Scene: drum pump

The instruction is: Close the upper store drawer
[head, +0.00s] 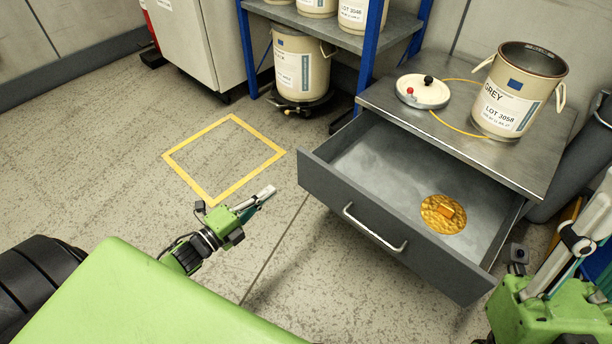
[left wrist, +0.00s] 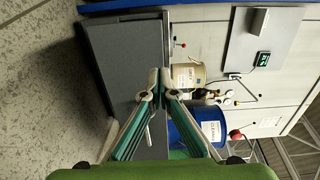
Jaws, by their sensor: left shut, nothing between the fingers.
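The upper store drawer (head: 335,196) is pulled well out of the grey metal cabinet (head: 500,160). Its front carries a pale bar handle (head: 375,229). Inside lie a round amber textured pad and a small orange block (head: 445,211). My left gripper (head: 268,191) is shut and empty, left of the drawer front and apart from it, pointing toward the drawer's left end. Its closed fingertips (left wrist: 160,82) also show in the left wrist view, with a dark grey panel (left wrist: 125,55) beyond. My right gripper (head: 555,262) is at the right edge, right of the drawer; its fingertips are unclear.
On the cabinet top stand a cream pail (head: 510,105) and a round white dish (head: 423,92) with red and black knobs, joined by a yellow cord. A blue-framed shelf (head: 368,60) with pails is behind. A yellow floor square (head: 212,195) is empty; floor left of the drawer is clear.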

